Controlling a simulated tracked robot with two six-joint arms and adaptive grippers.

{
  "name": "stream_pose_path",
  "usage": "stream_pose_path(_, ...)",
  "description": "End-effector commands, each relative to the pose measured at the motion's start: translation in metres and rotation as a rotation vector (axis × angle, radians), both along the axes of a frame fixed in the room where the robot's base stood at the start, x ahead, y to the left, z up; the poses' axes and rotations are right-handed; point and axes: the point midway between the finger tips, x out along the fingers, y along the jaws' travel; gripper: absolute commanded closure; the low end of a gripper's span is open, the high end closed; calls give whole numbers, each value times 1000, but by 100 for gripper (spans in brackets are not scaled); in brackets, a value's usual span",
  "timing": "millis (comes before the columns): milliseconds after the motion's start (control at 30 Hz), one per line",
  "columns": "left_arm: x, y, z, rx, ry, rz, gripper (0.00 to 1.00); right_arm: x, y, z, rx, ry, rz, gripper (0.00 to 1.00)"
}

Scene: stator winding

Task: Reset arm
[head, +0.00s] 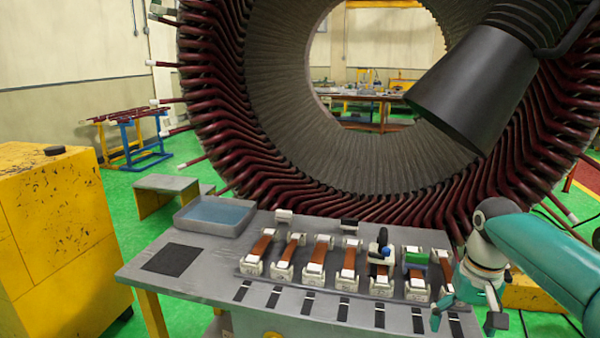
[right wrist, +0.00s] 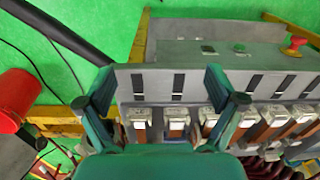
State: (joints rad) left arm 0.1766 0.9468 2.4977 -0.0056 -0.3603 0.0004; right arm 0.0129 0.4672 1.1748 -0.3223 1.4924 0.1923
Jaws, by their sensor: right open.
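My right gripper (head: 468,310) is at the right end of the grey workbench (head: 215,272), held above its front right corner. In the right wrist view its two teal fingers (right wrist: 168,100) are spread wide, with nothing between them. The bench top and the ends of several holders show beyond the fingers. My right arm comes in from the right edge of the head view. My left gripper and left arm are out of both views.
The large stator (head: 300,140) with dark red coils stands behind the bench. Several white holders with copper-brown strips (head: 318,255) line the bench. A tray of blue liquid (head: 215,217) sits at its back left. A dark lamp hood (head: 480,75) hangs upper right. A yellow cabinet (head: 60,240) stands left.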

Motion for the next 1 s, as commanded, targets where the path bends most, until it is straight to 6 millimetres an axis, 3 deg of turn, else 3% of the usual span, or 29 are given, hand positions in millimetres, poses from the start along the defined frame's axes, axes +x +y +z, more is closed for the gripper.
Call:
stream_pose_path(267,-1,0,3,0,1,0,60,13,34,-87,61,-4,73,7)
stream_pose_path(367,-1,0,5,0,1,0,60,10,53,-132,100,-6,101,7)
stream_pose_path(467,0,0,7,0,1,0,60,-3,79,-190,155,-8,122,7)
stream_pose_path(600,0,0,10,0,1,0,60,-49,121,-276,243,-17,121,7)
stream_pose_path(700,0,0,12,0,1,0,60,-95,145,-321,290,-24,96,7)
stream_pose_path(833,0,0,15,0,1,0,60,-155,164,-355,318,-31,54,7)
stream_pose_path(1000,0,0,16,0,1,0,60,-208,173,-369,319,-40,13,7)
